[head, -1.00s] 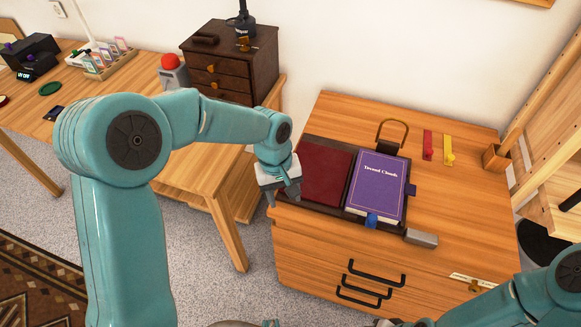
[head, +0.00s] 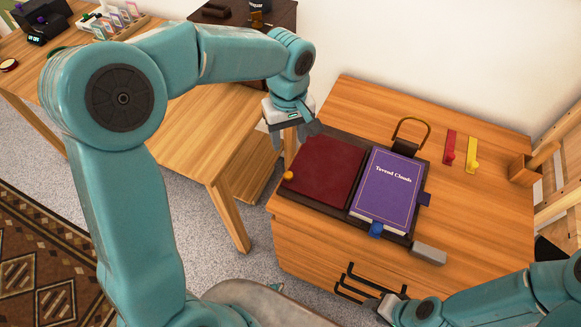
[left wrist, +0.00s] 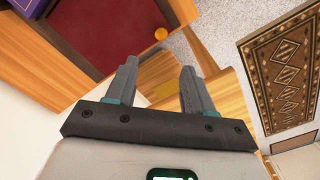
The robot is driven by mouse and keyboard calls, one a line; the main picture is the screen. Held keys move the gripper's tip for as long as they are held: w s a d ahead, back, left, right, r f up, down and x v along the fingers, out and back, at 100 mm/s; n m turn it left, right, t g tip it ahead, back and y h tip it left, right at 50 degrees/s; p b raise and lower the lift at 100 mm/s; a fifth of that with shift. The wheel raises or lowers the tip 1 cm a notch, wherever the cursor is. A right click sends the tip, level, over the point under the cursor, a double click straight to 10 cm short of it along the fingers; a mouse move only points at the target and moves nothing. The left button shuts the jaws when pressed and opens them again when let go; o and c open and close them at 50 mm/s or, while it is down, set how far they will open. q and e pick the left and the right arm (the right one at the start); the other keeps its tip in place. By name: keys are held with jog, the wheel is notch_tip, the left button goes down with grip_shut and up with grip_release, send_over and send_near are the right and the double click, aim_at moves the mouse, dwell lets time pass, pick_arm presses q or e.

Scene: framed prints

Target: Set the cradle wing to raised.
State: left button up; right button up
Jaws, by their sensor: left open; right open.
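A dark book cradle lies on the wooden cabinet top; its frame (head: 345,217) shows at the front. Its left wing is a flat maroon panel (head: 325,168) with an orange knob (head: 287,175) at the left edge. The panel (left wrist: 105,28) and knob (left wrist: 160,34) also show in the left wrist view. A purple book titled "Tuvend Clouds" (head: 387,188) lies on the right side. My left gripper (head: 296,136) is open and empty, above the cradle's far left corner, apart from the knob. My right gripper (head: 386,306) is low at the front, partly cut off from view.
Red (head: 449,148) and yellow (head: 472,155) strips lie at the back right. A grey block (head: 428,254) sits at the front edge. A wooden table (head: 190,125) stands left, across a gap.

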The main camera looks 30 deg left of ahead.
aim_at(288, 174)
pick_arm(q)
jog(key=f, duration=1.2)
jog(key=shift+s+f, duration=0.25)
jog(key=shift+f, duration=0.05)
jog(key=shift+w+f, duration=0.1)
jog(key=shift+f, duration=0.5)
grip_shut()
